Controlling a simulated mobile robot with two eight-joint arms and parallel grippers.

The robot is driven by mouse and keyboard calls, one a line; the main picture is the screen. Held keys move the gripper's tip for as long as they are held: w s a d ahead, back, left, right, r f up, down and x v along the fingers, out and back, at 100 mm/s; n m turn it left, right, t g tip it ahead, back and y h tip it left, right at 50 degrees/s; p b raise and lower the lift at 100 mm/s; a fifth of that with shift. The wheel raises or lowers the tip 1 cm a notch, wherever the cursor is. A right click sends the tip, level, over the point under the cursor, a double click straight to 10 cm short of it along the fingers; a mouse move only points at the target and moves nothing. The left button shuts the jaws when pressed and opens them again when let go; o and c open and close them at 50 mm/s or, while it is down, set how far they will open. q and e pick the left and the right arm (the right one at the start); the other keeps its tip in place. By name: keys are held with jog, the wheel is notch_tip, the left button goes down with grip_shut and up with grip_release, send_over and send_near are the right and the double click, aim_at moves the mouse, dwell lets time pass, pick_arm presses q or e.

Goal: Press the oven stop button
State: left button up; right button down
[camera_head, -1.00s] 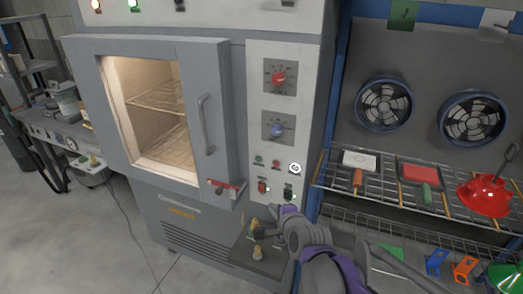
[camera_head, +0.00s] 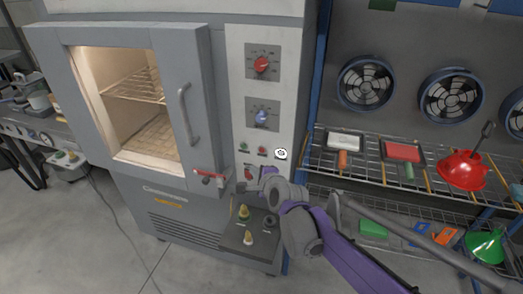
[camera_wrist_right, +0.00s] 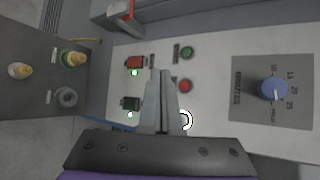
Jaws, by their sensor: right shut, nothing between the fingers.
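The oven (camera_head: 125,110) has a tall light control panel right of its glass door. A small red button (camera_head: 262,152) sits on it, with a green button (camera_head: 244,147) beside it. Both also show in the right wrist view, the red button (camera_wrist_right: 184,86) and the green button (camera_wrist_right: 187,53). My right gripper (camera_head: 243,186) is shut and empty in front of the lower panel, near the red rocker switch (camera_head: 249,172). In the right wrist view the fingertips (camera_wrist_right: 162,73) appear just left of the two buttons. Contact cannot be told. My left gripper is out of view.
A red knob (camera_head: 262,64) and a blue knob (camera_head: 262,118) sit above the buttons. The red door latch (camera_head: 208,176) juts out to the left. A wire shelf (camera_head: 380,178) with tools and a red funnel (camera_head: 461,170) stands at the right.

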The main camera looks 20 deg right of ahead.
aim_at(258, 152)
jog(key=w+d+p, duration=0.1)
jog(key=w+d, duration=0.2)
jog(key=w, duration=0.2)
jog(key=shift+w+d, duration=0.15)
jog(key=shift+d, duration=0.15)
dwell(1.9)
jog(key=shift+w+d, duration=0.2)
jog(key=shift+w, duration=0.15)
jog(key=shift+w+d, duration=0.25)
jog(key=shift+w, duration=0.05)
dwell(0.6)
jog(key=shift+s+a, duration=0.45)
jog(key=shift+s, duration=0.25)
